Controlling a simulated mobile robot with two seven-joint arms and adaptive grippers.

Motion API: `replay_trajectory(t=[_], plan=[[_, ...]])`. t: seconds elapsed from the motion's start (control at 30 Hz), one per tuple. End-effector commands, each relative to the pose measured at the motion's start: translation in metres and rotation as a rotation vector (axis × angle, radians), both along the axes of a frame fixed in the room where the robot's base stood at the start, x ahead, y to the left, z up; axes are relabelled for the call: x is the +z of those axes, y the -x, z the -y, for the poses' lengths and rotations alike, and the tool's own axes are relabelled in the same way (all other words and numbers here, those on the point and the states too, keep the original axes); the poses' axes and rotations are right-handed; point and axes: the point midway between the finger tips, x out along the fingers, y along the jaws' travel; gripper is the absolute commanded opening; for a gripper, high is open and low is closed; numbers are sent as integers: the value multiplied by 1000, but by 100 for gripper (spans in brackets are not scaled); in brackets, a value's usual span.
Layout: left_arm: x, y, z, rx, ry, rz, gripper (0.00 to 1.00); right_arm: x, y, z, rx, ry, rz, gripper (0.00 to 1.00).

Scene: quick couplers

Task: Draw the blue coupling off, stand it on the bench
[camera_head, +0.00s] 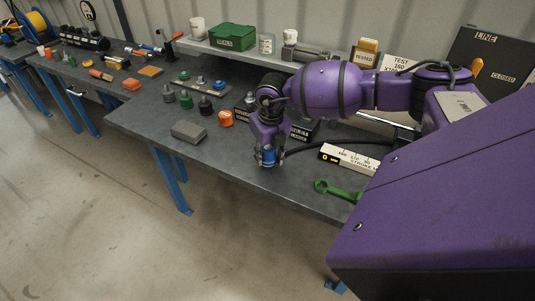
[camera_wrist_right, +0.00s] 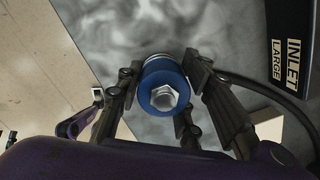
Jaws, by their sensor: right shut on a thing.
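The blue coupling (camera_wrist_right: 163,88) is a blue cylinder with a silver hex end. In the right wrist view it sits between the two fingers of my right gripper (camera_wrist_right: 165,95), which is shut on it. In the head view the blue coupling (camera_head: 268,156) shows at the lower end of my right gripper (camera_head: 268,150), near the front edge of the bench (camera_head: 235,165). I cannot tell whether its lower end touches the bench. My left gripper is not in view.
A black hose (camera_head: 335,145) runs right from near the gripper. A grey block (camera_head: 188,132), an orange fitting (camera_head: 226,119) and several other fittings stand to the left.

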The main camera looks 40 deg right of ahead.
Motion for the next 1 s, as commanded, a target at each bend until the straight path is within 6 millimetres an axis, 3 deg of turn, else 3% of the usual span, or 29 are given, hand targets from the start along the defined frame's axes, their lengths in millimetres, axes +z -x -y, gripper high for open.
replay_trajectory(t=[0.67, 0.7, 0.83, 1.0], plan=[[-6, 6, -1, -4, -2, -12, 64, -14, 0, 0, 0, -1, 0, 3], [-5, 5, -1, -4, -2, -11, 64, -13, 0, 0, 0, -1, 0, 39], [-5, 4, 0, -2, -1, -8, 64, -13, 0, 0, 0, 0, 0, 56], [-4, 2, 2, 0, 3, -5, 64, -13, 0, 0, 0, 0, 0, 56]])
